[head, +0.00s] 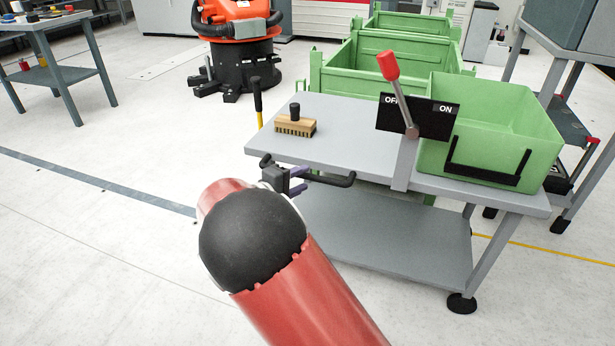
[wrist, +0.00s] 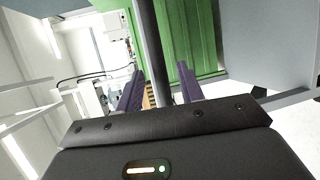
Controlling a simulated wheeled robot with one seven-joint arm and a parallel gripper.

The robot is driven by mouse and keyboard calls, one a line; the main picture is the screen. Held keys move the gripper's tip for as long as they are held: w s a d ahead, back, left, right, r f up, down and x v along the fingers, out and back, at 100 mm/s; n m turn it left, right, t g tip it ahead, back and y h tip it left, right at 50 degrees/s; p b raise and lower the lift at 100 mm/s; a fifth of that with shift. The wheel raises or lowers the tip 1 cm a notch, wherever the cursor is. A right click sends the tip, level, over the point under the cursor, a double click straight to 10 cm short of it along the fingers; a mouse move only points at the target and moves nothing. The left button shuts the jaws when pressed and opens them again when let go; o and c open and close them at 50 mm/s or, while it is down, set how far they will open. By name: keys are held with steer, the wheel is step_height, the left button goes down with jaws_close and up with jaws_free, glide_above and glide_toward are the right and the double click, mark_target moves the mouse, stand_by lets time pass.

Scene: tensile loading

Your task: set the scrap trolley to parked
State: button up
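The scrap trolley (head: 380,155) is a grey two-shelf cart on castors. A lever with a red knob (head: 388,66) stands at its near side in front of a black OFF/ON plate (head: 446,122). The lever leans left, toward the OFF side. A black push handle (head: 335,180) sticks out at the trolley's near left edge. My gripper (head: 302,180) is at this handle, its purple fingers apart. In the wrist view a dark bar (wrist: 150,40) runs between the open fingers with gaps visible. I cannot tell whether either finger touches it.
A green bin (head: 490,115) and a wooden brush (head: 295,126) rest on the trolley top. Larger green crates (head: 385,65) stand behind it. An orange robot (head: 238,25) and a grey table (head: 65,75) are further back. The floor to the left is clear.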

mark_target(305, 178)
steer(key=shift+x, duration=1.6)
steer(key=shift+c, duration=0.5)
jaws_close()
